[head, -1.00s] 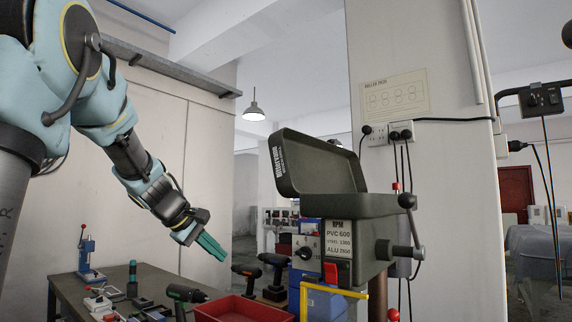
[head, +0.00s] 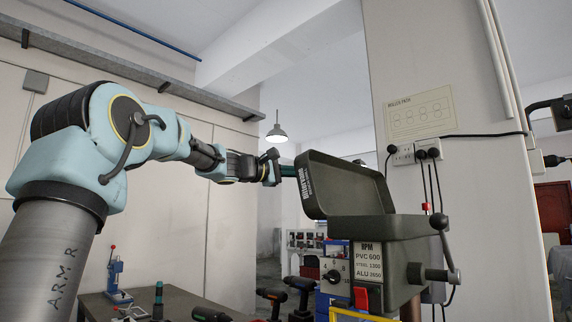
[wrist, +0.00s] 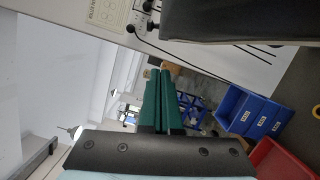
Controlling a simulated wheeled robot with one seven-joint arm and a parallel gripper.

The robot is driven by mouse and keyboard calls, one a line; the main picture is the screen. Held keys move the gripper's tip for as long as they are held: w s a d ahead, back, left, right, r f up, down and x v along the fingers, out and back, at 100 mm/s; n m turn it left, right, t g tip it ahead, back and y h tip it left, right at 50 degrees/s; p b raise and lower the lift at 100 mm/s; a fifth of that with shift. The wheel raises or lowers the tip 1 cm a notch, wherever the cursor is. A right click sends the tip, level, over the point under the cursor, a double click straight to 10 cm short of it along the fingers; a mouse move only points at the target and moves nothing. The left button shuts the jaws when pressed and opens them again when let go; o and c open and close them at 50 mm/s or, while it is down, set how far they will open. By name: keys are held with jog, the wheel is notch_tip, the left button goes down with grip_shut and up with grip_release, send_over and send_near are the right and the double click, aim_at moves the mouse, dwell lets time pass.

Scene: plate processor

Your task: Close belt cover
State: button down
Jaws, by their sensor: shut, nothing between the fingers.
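The belt cover (head: 340,187) is a dark grey-green lid on top of the drill press head (head: 385,255). It stands open, tilted up with its hollow inner side facing right. My gripper (head: 289,171) has green fingers, which are shut and empty. In the head view the fingertips are at the left edge of the cover, near its upper corner; I cannot tell whether they touch it. In the wrist view the shut fingers (wrist: 161,97) point up the picture, and a dark surface (wrist: 240,18), likely the cover, fills the top right.
A workbench (head: 180,304) with hand tools stands below my arm. Blue bins (wrist: 250,115) and a red tray (wrist: 280,160) show in the wrist view. A pillar with sockets (head: 415,153) and hanging cables stands behind the drill press.

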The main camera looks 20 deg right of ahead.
aim_at(315, 167)
jog(key=shift+s+d+r+p, duration=0.25)
jog(key=shift+s+d+p, duration=0.05)
jog(key=shift+s+d, duration=0.5)
jog(key=shift+s+d+r+p, duration=0.25)
jog(key=shift+s+d, duration=0.45)
jog(key=shift+d, duration=0.1)
